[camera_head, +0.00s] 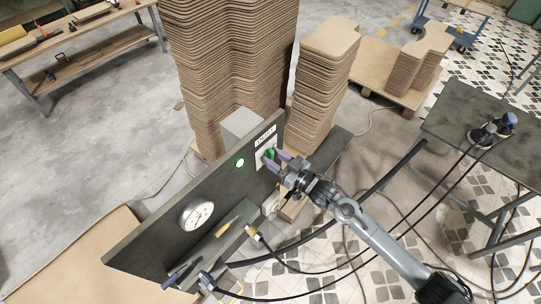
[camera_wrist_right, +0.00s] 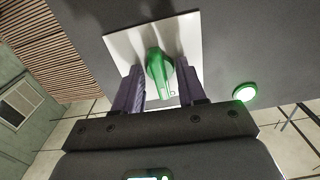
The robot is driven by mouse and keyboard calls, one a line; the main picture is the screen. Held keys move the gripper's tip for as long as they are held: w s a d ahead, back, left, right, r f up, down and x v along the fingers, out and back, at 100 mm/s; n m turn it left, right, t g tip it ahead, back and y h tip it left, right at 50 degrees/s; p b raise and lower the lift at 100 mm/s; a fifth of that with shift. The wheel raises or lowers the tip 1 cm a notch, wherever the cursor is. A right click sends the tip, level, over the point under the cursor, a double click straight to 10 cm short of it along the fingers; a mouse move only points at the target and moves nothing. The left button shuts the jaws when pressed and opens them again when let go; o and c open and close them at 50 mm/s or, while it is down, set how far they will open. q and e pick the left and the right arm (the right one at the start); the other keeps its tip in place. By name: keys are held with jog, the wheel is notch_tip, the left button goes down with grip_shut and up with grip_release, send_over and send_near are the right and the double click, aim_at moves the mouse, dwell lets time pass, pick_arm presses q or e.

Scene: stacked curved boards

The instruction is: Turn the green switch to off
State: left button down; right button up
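The green switch (camera_wrist_right: 158,66) is a rotary knob on a white plate (camera_wrist_right: 118,42) in the right wrist view. Its grip lies nearly upright in that picture. In the head view the green switch (camera_head: 270,153) shows small on the dark panel (camera_head: 160,238), partly hidden by my gripper. My right gripper (camera_wrist_right: 160,88) has its two purple fingers apart, one on each side of the knob's lower part. I see no clear grip on it; contact is hard to tell. In the head view the right gripper (camera_head: 272,160) reaches the panel from the right. My left gripper is out of view.
A lit green round lamp (camera_head: 240,162) sits beside the plate. A dial gauge (camera_head: 197,213) is lower on the panel. Tall stacks of curved boards (camera_head: 325,75) stand behind it. Black cables (camera_head: 330,262) run near my right arm. A dark table (camera_head: 490,130) stands right.

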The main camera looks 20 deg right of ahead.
jog(key=shift+p+v, duration=0.75)
jog(key=shift+v, duration=0.15)
jog(key=p+v, duration=0.1)
jog(key=v, duration=0.1)
jog(key=shift+s+d+r, duration=0.15)
jog(key=shift+s, duration=0.05)
jog(key=shift+p+v, duration=0.85)
jog(key=shift+v, duration=0.5)
jog(key=shift+f, duration=0.2)
